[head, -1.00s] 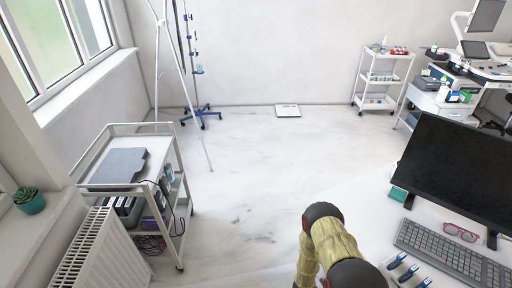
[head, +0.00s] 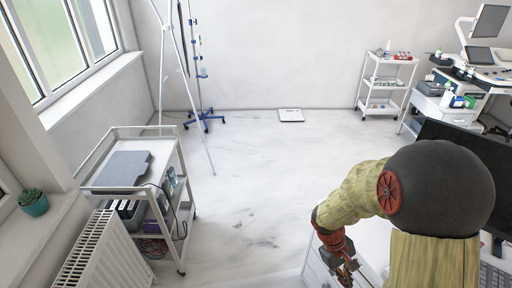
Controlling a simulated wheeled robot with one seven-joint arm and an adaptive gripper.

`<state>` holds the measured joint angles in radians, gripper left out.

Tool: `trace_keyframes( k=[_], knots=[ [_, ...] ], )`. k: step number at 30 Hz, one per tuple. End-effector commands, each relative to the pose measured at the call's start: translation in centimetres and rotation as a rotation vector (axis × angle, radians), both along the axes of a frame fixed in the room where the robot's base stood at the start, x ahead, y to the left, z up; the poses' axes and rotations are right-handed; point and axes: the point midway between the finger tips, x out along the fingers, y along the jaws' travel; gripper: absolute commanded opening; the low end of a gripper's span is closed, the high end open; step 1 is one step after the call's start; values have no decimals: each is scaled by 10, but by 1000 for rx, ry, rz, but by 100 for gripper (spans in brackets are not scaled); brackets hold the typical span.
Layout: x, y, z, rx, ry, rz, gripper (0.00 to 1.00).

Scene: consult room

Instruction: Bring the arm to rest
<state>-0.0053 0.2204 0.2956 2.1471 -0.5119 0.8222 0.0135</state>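My arm rises in the lower right of the head view, a yellowish sleeve with dark round joints, bent over the desk. My gripper (head: 347,272) hangs at its end, pointing down, red at the wrist and dark at the fingers. It is small and seen from above. I cannot make out whether the fingers are apart or closed. No held object can be made out. The arm hides much of the desk and the monitor.
A dark monitor (head: 433,130) and a keyboard (head: 493,274) stand at the right, partly hidden. A white drawer unit (head: 318,268) is beside my gripper. A metal trolley (head: 185,210) stands at the left by the radiator (head: 88,255). The middle floor (head: 255,185) is clear.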

Motion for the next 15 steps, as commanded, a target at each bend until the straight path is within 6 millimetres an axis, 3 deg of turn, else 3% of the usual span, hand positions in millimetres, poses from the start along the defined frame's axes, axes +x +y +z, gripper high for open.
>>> trace_keyframes(
  k=[1, 3, 15],
  knots=[
    [-5, 7, 21, 20, -39, -42, 0],
    [-12, 18, 44, 51, -85, -98, 0],
    [-56, 76, 157, 259, -369, -324, 0]
  ],
)
